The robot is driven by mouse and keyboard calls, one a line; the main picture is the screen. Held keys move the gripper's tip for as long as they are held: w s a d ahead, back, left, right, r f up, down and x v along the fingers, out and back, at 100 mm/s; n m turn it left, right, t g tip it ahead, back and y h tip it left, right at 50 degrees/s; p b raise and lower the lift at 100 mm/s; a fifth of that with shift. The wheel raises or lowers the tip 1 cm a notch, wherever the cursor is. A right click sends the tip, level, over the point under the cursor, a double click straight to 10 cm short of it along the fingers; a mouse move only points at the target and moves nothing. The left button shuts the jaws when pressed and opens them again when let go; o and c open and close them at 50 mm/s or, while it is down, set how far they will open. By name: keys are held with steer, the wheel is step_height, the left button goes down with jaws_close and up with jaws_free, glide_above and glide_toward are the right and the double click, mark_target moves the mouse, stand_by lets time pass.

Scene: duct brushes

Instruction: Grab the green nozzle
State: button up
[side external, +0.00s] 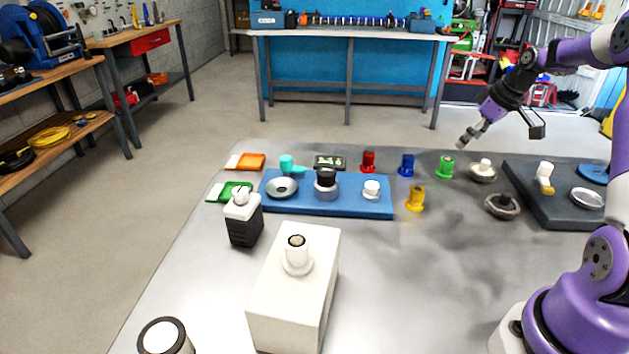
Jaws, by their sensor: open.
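The green nozzle (446,167) stands upright on the grey table, towards the back and right of centre, in the side external view. It has a round flange at its base and is uncovered. My gripper (468,138) is open and empty. It hangs in the air above and a little to the right of the green nozzle in the picture, tilted down to the left, apart from it. The exact gap in depth is hard to tell from this one view.
A blue nozzle (406,165), a red nozzle (368,161) and a yellow nozzle (415,199) stand left of the green one. A white-topped brush (483,170) sits close on its right. A dark tray (533,205) lies further right; a blue tray (345,208) lies left.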

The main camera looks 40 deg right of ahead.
mark_target(452, 161)
steer(key=x, duration=1)
steer(key=shift+s+d+f, duration=0.1)
steer(key=shift+d+f, duration=0.05)
steer(key=shift+d, duration=0.1)
steer(key=c, duration=1.3)
